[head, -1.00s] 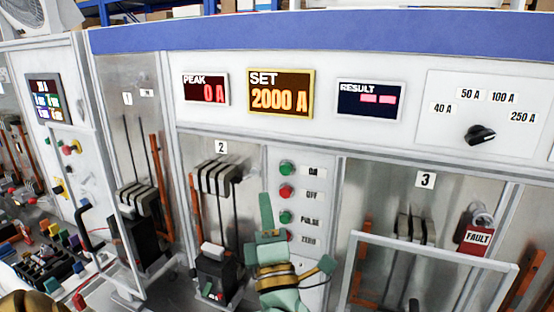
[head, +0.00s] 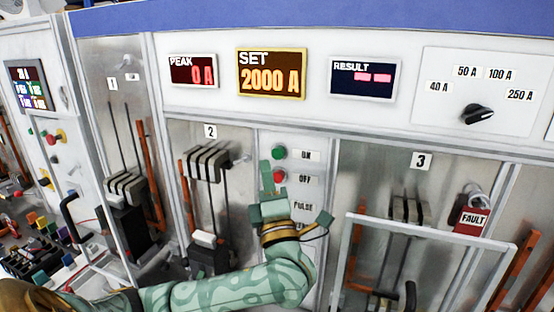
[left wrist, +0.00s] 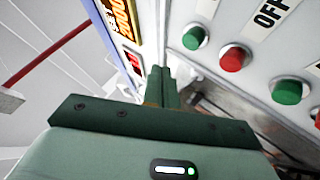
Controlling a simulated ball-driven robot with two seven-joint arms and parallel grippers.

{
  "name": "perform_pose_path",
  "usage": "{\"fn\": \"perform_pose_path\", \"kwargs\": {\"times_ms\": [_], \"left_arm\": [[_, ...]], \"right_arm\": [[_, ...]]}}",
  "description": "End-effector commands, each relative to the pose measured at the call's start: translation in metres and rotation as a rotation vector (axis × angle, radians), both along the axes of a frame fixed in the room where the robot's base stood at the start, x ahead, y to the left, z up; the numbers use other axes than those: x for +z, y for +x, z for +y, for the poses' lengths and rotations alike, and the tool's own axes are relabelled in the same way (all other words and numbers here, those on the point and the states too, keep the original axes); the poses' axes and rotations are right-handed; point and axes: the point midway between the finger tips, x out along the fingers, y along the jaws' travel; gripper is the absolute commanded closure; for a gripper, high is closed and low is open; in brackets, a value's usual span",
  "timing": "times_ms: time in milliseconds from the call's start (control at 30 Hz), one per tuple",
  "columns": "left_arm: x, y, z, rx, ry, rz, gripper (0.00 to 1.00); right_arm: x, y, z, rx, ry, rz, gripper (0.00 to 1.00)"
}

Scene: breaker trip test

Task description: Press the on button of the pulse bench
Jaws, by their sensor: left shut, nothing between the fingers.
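The bench's green ON button (head: 278,152) tops a column of buttons on a pale panel. The red OFF button (head: 279,177) is below it. My left gripper (head: 267,168) is shut and empty, pointing up, with its tips just left of these two buttons in the picture. It hides the PULSE button in the head view. In the left wrist view my shut fingers (left wrist: 158,78) are left of the ON button (left wrist: 194,37), the OFF button (left wrist: 234,57) and the PULSE button (left wrist: 290,90), apart from them. My right gripper is not in view.
Above the buttons are the PEAK display (head: 193,72) at 0 A, the SET display (head: 271,74) at 2000 A and the RESULT display (head: 364,78). Breaker bay 2 (head: 210,131) is at left. A grey frame (head: 430,232) stands before bay 3 at right.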

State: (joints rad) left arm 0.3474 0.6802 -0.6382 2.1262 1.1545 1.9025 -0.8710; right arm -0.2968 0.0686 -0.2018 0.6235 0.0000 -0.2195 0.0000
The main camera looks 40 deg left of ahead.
Motion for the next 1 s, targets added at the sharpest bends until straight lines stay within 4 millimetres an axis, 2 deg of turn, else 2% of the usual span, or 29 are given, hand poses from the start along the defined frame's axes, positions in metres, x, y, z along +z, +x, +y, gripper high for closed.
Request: {"fn": "perform_pose_path", "kwargs": {"times_ms": [67, 333, 1000], "left_arm": [[-0.001, 0.010, 0.004, 0.003, 0.002, -0.002, 1.00], [0.001, 0.031, 0.010, 0.002, 0.002, 0.000, 1.00], [0.001, 0.034, 0.011, 0.001, 0.001, 0.000, 1.00]], "right_arm": [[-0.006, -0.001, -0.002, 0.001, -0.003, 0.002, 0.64], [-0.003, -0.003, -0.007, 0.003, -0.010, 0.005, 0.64], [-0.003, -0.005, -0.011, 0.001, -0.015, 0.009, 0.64]]}}
